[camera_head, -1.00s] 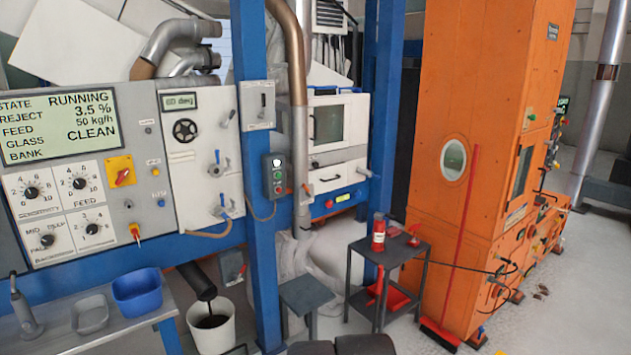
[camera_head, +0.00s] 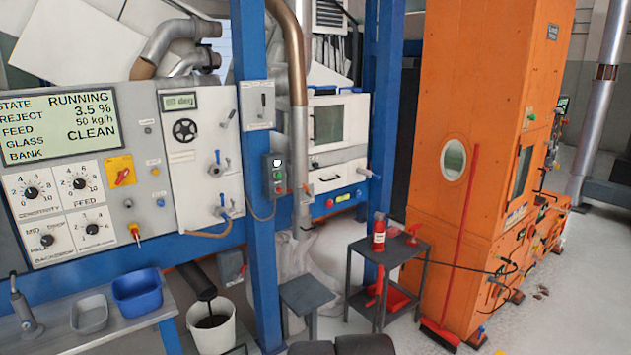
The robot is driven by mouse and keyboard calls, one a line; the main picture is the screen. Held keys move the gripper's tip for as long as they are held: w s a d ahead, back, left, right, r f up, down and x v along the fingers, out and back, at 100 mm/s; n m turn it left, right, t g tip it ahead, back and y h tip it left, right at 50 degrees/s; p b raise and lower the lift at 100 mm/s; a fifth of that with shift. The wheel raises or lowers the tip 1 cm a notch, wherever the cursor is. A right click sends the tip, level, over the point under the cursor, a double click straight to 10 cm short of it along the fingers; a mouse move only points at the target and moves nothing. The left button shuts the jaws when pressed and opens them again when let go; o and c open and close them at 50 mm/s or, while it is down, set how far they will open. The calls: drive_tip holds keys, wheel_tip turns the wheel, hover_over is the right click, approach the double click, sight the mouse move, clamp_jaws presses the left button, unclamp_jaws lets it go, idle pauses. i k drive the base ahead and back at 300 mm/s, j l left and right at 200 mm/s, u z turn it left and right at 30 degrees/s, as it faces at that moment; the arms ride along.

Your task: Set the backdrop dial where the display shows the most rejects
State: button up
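The display (camera_head: 62,121) at the far left reads state RUNNING, reject 3.5 %, feed 50 kg/h and glass CLEAN; its BANK line shows no readable value. The backdrop dial (camera_head: 47,240) is a black knob on the lower left white plate below the display, with words like PALE, MID and DEEP around it. Its pointer is too small to read surely. Similar knobs sit close by: sensitivity (camera_head: 31,193), feed (camera_head: 79,184) and another numbered dial (camera_head: 92,229).
A red switch on a yellow plate (camera_head: 121,171) and a red-orange handle (camera_head: 135,232) are right of the dials. A metal bench (camera_head: 125,335) with a blue bin (camera_head: 137,290) and grey tray (camera_head: 90,314) stands below. A blue post (camera_head: 262,200) rises to the right.

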sight(46, 239)
drive_tip(key=u, duration=1.4)
